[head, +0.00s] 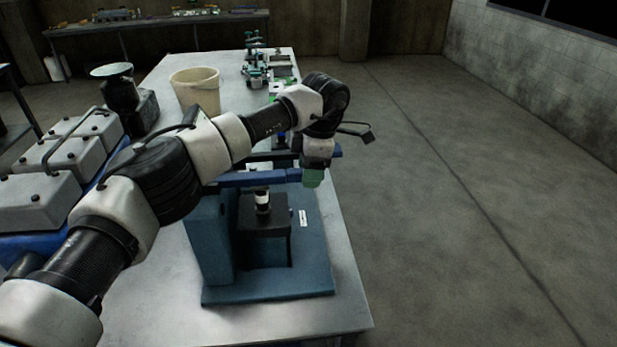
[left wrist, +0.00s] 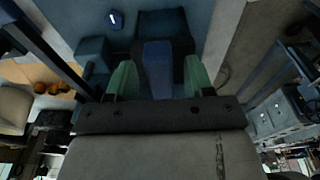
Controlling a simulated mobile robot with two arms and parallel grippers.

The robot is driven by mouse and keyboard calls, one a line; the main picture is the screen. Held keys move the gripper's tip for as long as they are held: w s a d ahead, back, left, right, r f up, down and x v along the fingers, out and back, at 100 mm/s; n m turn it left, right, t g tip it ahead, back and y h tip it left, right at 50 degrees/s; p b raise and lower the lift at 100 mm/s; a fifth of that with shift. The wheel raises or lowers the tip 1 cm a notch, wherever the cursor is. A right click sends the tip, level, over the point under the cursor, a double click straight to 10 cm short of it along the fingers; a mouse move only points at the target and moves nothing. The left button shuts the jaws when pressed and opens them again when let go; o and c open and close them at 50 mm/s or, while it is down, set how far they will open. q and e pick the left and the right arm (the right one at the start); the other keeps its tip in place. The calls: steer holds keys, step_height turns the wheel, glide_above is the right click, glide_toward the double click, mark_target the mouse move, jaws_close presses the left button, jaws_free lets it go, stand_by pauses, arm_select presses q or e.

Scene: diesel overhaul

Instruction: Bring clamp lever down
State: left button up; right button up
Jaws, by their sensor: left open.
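The clamp lever (head: 258,178) is a blue bar, roughly level, at the top of a blue press-like fixture (head: 207,240) on the table. Under it a small black-and-white cylindrical part (head: 262,201) stands on a black block (head: 264,222). My left gripper (head: 313,178) is at the lever's right end, pointing down. In the left wrist view the green fingers of my left gripper (left wrist: 158,78) are apart, with the blue lever (left wrist: 158,62) between them. Gaps seem to show on both sides. My arm hides part of the fixture's top. My right gripper is not in view.
The fixture's blue base (head: 300,285) sits near the table's (head: 345,312) right edge. Grey engine covers (head: 75,150) stand at left. A cream bucket (head: 196,90) and small green-and-grey equipment (head: 257,72) are farther back. The floor (head: 470,200) at right is clear.

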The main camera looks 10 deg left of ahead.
arm_select(q)
steer(key=r, duration=0.3)
steer(key=d+r+b, duration=0.1)
steer(key=r, duration=0.4)
steer(key=shift+w+d+r+b, duration=0.2)
steer(key=shift+r+b, duration=0.15)
steer(key=shift+r, duration=0.05)
